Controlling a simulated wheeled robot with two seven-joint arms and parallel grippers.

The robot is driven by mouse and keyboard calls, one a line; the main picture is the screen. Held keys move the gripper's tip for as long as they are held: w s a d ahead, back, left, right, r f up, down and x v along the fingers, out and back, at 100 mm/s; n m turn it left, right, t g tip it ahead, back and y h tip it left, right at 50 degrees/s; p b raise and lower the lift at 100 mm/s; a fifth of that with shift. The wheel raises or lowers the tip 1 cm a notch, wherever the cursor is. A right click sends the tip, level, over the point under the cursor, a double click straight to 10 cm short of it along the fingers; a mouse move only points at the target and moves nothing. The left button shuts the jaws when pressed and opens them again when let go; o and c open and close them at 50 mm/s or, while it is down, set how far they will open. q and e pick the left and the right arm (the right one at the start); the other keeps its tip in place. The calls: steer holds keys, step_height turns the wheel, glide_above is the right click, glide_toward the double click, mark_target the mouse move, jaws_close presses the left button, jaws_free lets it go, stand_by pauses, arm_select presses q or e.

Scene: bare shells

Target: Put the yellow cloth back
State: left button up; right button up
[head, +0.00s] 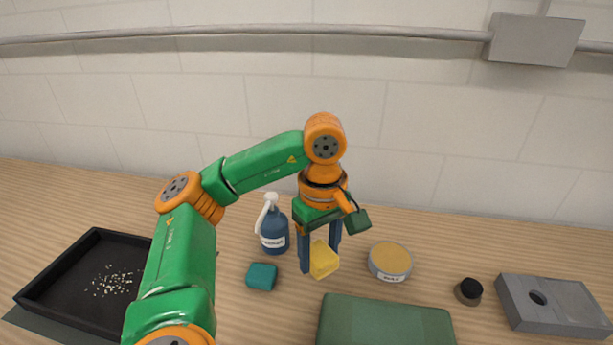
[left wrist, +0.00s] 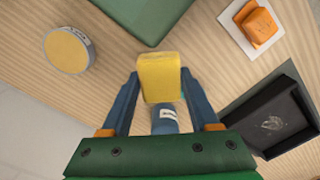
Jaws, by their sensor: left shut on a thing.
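The yellow cloth (head: 323,259) is a small, thick, block-like piece. My left gripper (head: 320,252) is shut on it, and the cloth appears held above the wooden table. In the left wrist view the cloth (left wrist: 159,77) sits between the two blue fingers of my left gripper (left wrist: 158,84), its far end sticking out past them. In the head view the upper part of the cloth is partly hidden by the fingers. My right gripper is in neither view.
A blue bottle (head: 273,230) and teal block (head: 262,276) stand left of the cloth. A round tin (head: 390,261), green slab (head: 385,322), black knob (head: 468,291) and grey holed block (head: 553,305) lie right. A black tray (head: 40,289) holds crumbs. An orange piece (left wrist: 259,25) sits on a white plate (left wrist: 232,22).

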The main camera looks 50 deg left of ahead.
arm_select(q)
steer(key=w+a+f, duration=0.2)
steer(key=w+f, duration=0.1)
steer(key=w+a+f, duration=0.2)
steer(key=w, duration=0.2)
steer(key=w+a+f, duration=0.2)
steer(key=w+f, duration=0.1)
steer(key=shift+w+f, duration=0.3)
steer(key=shift+w+a+f, duration=0.15)
steer(key=shift+a+f, duration=0.05)
steer(key=shift+f, duration=0.1)
step_height(320, 180, down, 3)
steer(key=shift+r+p, duration=0.1)
steer(key=shift+p, duration=0.2)
steer(key=shift+a+f, duration=0.1)
steer(key=shift+f, duration=0.15)
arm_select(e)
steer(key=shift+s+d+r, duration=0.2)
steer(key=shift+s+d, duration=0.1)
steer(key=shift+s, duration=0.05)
arm_select(q)
steer(key=shift+f, duration=0.1)
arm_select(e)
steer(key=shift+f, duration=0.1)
arm_select(q)
steer(key=o, duration=1.3)
